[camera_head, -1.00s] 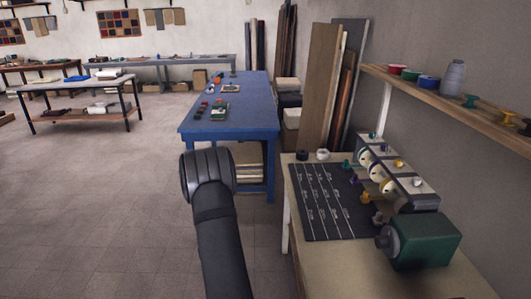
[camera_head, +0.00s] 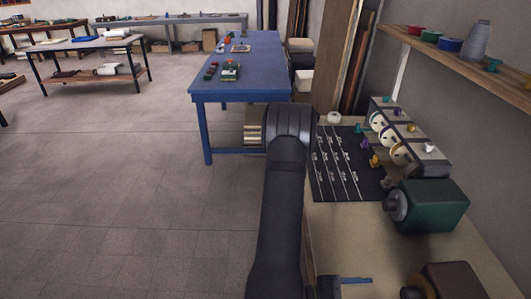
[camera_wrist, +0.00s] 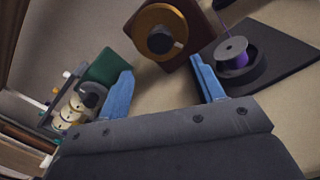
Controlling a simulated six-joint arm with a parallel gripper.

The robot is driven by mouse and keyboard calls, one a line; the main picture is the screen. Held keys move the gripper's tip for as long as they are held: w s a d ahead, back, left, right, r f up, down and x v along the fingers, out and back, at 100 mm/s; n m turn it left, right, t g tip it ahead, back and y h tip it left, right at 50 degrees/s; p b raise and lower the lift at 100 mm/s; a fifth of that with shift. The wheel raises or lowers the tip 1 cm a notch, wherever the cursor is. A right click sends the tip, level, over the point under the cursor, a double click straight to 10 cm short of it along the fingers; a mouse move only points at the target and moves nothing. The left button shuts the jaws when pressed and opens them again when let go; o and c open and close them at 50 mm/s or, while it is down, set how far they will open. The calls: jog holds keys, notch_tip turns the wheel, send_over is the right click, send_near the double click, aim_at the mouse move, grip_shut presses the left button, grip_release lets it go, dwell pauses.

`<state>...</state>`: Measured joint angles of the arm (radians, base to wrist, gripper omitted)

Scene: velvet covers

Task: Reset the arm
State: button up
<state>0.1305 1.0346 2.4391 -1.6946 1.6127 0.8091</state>
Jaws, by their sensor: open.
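My gripper (camera_wrist: 162,86) shows in the wrist view as two blue fingers spread wide apart, with nothing held between them. It is above the workbench, facing a brown machine with an orange disc (camera_wrist: 157,32). A spool with purple thread (camera_wrist: 235,54) sits at a dark round holder on a black plate, beyond the right finger and apart from it. In the head view my dark arm reaches up the middle, and a blue strip at the bottom edge looks like part of my gripper (camera_head: 356,281).
The workbench (camera_head: 400,248) carries a black marked mat (camera_head: 347,180), a green machine (camera_head: 430,205) and a row of spool units (camera_head: 400,135). A shelf (camera_head: 445,55) with coloured spools overhangs at right. A blue table (camera_head: 250,82) stands beyond. The floor at left is clear.

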aim_at(403, 296)
jog(key=shift+d, duration=0.9)
jog(key=shift+a, duration=4.65)
jog(key=shift+d, duration=8.75)
jog(key=shift+a+n, duration=0.1)
jog(key=shift+n, duration=0.7)
